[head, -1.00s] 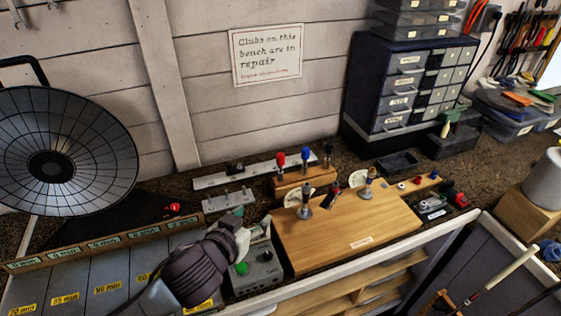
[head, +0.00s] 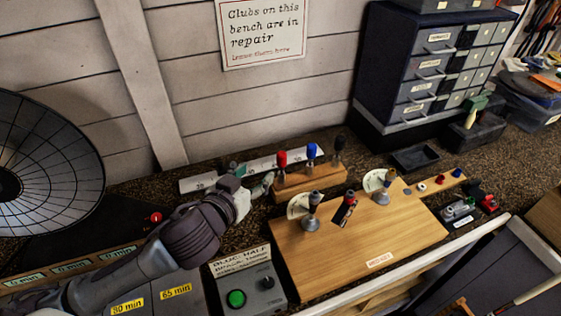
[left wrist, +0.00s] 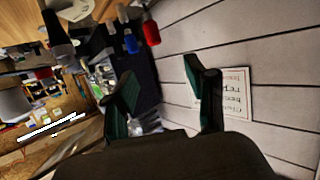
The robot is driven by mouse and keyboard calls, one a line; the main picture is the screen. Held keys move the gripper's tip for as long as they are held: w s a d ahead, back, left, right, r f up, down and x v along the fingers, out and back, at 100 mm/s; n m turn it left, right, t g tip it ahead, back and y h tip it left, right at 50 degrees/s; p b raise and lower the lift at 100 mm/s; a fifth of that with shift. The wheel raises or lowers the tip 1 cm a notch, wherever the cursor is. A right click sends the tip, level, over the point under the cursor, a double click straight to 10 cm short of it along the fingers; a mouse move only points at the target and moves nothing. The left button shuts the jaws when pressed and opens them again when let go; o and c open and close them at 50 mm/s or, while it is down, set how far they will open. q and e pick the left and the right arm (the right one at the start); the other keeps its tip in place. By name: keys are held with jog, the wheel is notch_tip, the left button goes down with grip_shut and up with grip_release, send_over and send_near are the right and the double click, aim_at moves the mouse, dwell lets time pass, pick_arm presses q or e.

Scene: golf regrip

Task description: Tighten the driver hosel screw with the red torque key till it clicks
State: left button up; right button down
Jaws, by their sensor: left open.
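The red torque key (head: 282,160) stands upright in a small wooden rack (head: 318,181), with a blue key (head: 312,153) and a black key (head: 339,146) to its right. My left gripper (head: 254,180) is open and empty just left of the rack, apart from the red key. In the left wrist view, the gripper (left wrist: 160,72) has its green-padded fingers spread, with the red handle (left wrist: 151,32) and blue handle (left wrist: 130,42) beyond them. A small dark and red piece (head: 345,209), perhaps the driver hosel, stands tilted on the wooden board. My right gripper is out of view.
The wooden board (head: 410,238) carries two metal posts with pale dials, left (head: 311,213) and right (head: 382,187). A grey box (head: 251,290) with a green button sits in front. A black tray (head: 415,158) and a drawer cabinet (head: 425,65) stand behind.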

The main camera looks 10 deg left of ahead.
pick_arm(q)
jog(key=b, duration=0.4)
send_near(280, 167)
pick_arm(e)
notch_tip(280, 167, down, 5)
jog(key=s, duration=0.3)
pick_arm(q)
jog(key=x, duration=0.2)
jog(key=p+x, duration=0.1)
jog(key=x, duration=0.1)
jog(key=p+x, duration=0.1)
jog(key=x, duration=0.2)
jog(key=shift+a, duration=0.4)
jog(key=p+x, duration=0.1)
jog(key=x, duration=0.1)
jog(key=p+x, duration=0.1)
jog(key=x, duration=0.1)
jog(key=shift+w+d, duration=0.1)
jog(key=shift+d, duration=0.25)
jog(key=shift+w+f, duration=0.15)
jog(key=shift+c, duration=0.5)
grip_shut()
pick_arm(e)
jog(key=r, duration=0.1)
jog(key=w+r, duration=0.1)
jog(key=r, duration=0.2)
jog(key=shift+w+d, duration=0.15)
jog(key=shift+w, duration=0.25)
